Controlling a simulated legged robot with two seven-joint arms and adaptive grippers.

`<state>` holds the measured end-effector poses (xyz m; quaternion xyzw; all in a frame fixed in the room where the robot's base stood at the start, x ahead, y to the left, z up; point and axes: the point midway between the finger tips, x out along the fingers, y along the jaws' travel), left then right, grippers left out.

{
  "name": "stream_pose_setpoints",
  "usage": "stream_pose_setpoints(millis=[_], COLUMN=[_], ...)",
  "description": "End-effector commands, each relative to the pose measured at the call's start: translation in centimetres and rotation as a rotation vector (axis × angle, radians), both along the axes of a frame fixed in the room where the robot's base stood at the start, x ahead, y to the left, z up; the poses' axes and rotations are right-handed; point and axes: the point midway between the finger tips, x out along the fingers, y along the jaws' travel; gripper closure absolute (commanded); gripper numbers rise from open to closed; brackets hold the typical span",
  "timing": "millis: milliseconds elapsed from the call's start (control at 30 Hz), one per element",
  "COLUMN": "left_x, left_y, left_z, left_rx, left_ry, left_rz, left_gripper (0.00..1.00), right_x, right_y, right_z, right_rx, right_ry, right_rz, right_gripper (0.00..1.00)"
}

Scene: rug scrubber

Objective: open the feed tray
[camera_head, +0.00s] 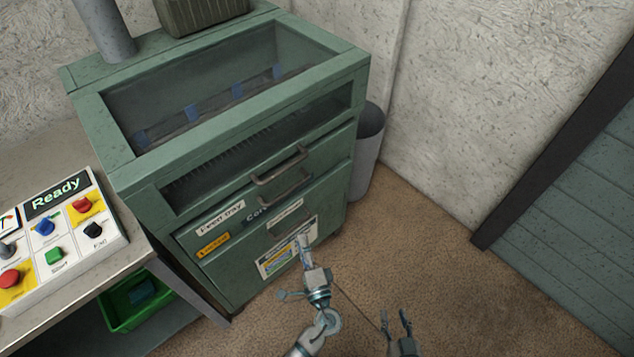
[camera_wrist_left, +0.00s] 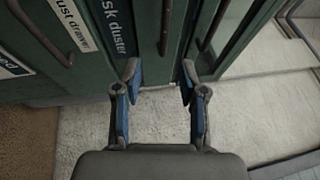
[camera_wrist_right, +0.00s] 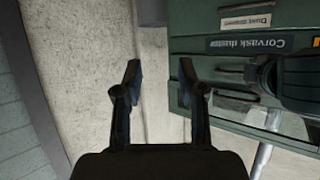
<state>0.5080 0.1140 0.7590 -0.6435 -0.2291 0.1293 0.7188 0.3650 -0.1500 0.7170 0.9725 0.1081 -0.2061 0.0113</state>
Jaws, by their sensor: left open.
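The feed tray front (camera_head: 218,217) is a green panel with a white "Feed tray" label, on the green machine. It looks flush with the body. Two dark bar handles (camera_head: 280,163) sit one above the other near it; which belongs to the tray is unclear. Handle bars also show at the top of the left wrist view (camera_wrist_left: 166,25). My left gripper (camera_head: 305,240) is open and empty, in front of the lower drawer in the head view. In the left wrist view its fingers (camera_wrist_left: 158,90) point towards the machine. My right gripper (camera_head: 397,318) is open and empty, further right and away from the machine.
The dust drawer, with its label (camera_wrist_right: 245,22), is below the feed tray. A control panel (camera_head: 60,240) reading "Ready" stands on the left table, above a green bin (camera_head: 135,300). A grey cylinder (camera_head: 368,150) stands beside the machine. Brown carpet (camera_head: 450,250) is clear to the right.

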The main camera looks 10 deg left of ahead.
Motion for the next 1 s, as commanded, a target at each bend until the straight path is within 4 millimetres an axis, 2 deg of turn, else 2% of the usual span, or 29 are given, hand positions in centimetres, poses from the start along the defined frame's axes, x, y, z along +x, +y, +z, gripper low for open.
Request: stream_pose_setpoints(millis=[133, 233, 700, 833, 1000], left_x=[1.4, 3.1, 12.4, 13.9, 14.8], left_y=[0.2, 0.8, 6.3, 7.1, 7.3], left_z=[0.8, 1.2, 2.7, 3.0, 3.3], left_rx=[0.012, 0.016, 0.011, 0.012, 0.013], left_ry=[-0.01, -0.009, -0.004, -0.003, -0.003], left_rz=[0.004, 0.004, 0.002, 0.002, 0.0], left_gripper=[0.59, 0.59, 0.59, 0.59, 0.59], right_x=[0.1, 0.2, 0.9, 1.0, 1.1], right_y=[-0.5, -0.8, -0.5, -0.4, -0.2], right_z=[0.2, 0.2, 0.9, 1.2, 1.5], right_rx=[0.008, 0.013, 0.031, 0.038, 0.047], right_ry=[-0.009, -0.016, -0.082, -0.103, -0.121], right_rz=[0.001, 0.001, 0.002, 0.002, 0.002], right_gripper=[0.6, 0.6, 0.6, 0.6, 0.6])
